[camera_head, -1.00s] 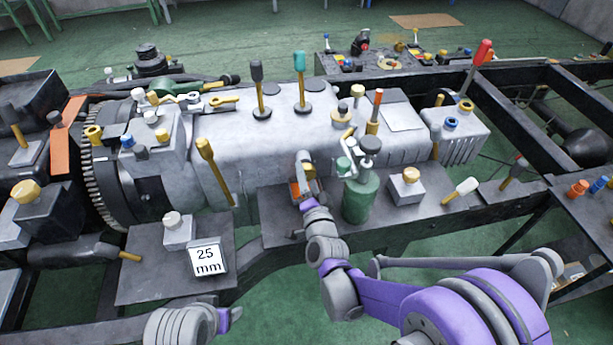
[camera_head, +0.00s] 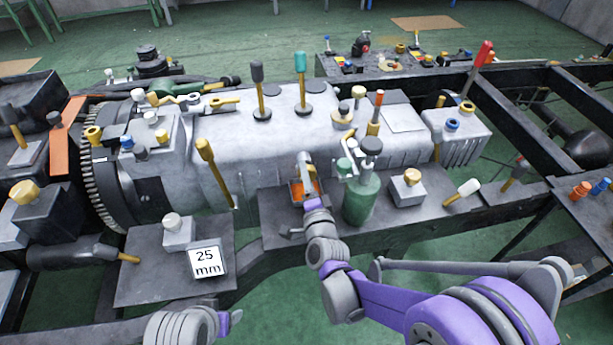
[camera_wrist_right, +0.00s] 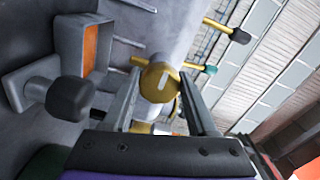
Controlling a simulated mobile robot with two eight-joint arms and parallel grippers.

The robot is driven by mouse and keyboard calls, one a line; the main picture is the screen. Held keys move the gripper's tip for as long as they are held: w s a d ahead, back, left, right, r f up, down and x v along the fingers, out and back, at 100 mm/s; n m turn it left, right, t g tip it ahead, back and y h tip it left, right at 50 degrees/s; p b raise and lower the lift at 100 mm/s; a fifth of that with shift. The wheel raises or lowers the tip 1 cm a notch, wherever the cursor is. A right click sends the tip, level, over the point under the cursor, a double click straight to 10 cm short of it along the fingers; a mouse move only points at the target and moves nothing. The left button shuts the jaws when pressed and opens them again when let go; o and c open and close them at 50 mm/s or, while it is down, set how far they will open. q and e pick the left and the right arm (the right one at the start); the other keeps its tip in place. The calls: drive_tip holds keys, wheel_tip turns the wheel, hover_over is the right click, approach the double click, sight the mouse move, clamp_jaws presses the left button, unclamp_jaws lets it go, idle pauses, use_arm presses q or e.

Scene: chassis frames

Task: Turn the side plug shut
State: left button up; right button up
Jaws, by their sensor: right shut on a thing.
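The side plug (camera_wrist_right: 160,82) is a round gold knob with a white line on its face, seen in the right wrist view. It sits between the two fingers of my right gripper (camera_wrist_right: 158,88), which is shut on it. The white line runs nearly upright in that view. In the head view my right gripper (camera_head: 304,168) reaches to the front side of the grey gearbox housing (camera_head: 270,135), and the plug is hidden there. My left arm shows only in part at the bottom edge; its finger opening cannot be made out.
An orange-lined box (camera_head: 296,190) stands right by my right gripper. A green bottle-like can (camera_head: 361,200) is close on its right. A grey block with a gold knob (camera_head: 408,188) stands farther right. A "25 mm" sign (camera_head: 207,261) is on the left plate.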

drive_tip(key=o, duration=1.4)
drive_tip(key=shift+c, duration=0.2)
drive_tip(key=shift+s, duration=0.1)
drive_tip(key=s+d, duration=0.2)
drive_tip(key=s, duration=0.8)
drive_tip(key=shift+s, duration=0.25)
drive_tip(key=shift+d, duration=0.1)
